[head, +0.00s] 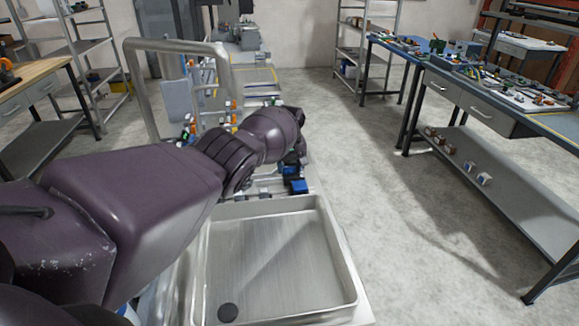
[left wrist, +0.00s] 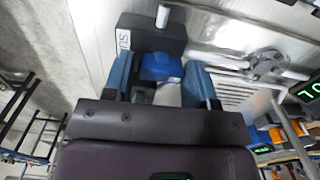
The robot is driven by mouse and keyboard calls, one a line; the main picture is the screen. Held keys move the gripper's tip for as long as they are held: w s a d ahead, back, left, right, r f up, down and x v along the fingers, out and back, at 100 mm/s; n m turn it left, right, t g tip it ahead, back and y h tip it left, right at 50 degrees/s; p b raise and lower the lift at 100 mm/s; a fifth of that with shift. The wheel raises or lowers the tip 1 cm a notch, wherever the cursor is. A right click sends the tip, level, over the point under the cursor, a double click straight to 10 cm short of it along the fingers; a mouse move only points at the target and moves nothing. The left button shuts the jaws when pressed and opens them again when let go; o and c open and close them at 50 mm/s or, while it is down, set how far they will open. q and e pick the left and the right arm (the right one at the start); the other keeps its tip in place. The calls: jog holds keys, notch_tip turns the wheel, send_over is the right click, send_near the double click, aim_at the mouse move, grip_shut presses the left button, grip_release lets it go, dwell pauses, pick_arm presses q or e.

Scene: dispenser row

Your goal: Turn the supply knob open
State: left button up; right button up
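In the left wrist view, a blue knob (left wrist: 160,66) sits on a dark block with a light label whose visible letters read "SU"; the rest of the label is hidden. My left gripper (left wrist: 160,84) is open, with one blue-padded finger on each side of the knob. A small gap shows at the left finger; I cannot tell whether the right finger touches the knob. In the head view my left gripper (head: 296,180) is at the far end of the metal basin, largely hidden behind my wrist, and the knob cannot be made out. My right gripper is not in view.
A shallow metal basin (head: 270,262) with a dark round spot lies in front. A bent metal tube frame (head: 178,46) stands behind my left arm. A blue-topped workbench (head: 470,80) stands at the right, with open floor (head: 385,200) between. A green-lit display (left wrist: 308,90) shows at the wrist view's right.

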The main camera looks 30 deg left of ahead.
aim_at(289, 166)
pick_arm(q)
jog(key=shift+o, duration=1.4)
jog(key=shift+r+p, duration=0.3)
jog(key=shift+r, duration=0.1)
notch_tip(289, 166, up, 5)
jog(key=shift+p, duration=1.2)
notch_tip(289, 166, up, 4)
jog(key=shift+f, duration=0.2)
jog(key=shift+r, duration=0.75)
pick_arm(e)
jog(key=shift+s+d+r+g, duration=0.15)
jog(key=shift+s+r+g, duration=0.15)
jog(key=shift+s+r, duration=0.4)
